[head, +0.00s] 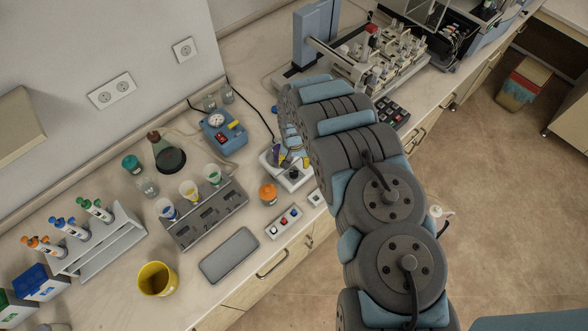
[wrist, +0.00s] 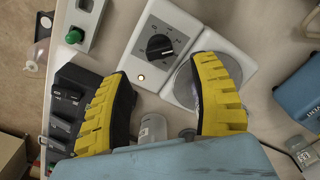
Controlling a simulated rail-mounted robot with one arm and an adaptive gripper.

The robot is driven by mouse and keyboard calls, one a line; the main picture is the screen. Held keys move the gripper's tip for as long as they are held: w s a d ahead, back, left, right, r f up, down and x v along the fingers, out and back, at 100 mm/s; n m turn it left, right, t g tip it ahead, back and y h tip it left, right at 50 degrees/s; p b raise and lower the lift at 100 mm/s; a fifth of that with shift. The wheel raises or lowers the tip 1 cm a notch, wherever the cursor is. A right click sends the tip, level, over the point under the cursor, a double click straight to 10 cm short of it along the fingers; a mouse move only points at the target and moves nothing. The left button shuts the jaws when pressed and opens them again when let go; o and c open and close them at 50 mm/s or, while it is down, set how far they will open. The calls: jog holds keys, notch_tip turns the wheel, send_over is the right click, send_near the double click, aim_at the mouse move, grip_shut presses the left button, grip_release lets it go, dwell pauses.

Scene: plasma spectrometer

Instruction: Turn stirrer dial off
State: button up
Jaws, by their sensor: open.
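The stirrer is a white unit with a black dial (wrist: 158,47) on its panel in the wrist view. A small lamp (wrist: 140,77) near the dial looks lit. A round grey plate (wrist: 183,82) lies beside the panel, partly hidden by the right finger. My gripper (wrist: 166,78) is open, its two yellow-padded fingers apart and nothing held. The dial shows just beyond the gap between the fingertips; I cannot tell the height above it. In the head view the stirrer (head: 294,177) stands near the bench's front edge, with my gripper partly hidden behind my arm above it.
A box with a green button (wrist: 75,36) and a black block (wrist: 75,110) lie left of the stirrer in the wrist view. A blue device (wrist: 300,100) is at right. In the head view, an orange-capped jar (head: 268,192) and a switch box (head: 284,222) stand close by.

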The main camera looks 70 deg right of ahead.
aim_at(294, 173)
jog(key=shift+w+f, duration=0.1)
jog(key=shift+f, duration=0.5)
jog(key=shift+f+p, duration=0.4)
jog(key=shift+f, duration=1.8)
grip_shut()
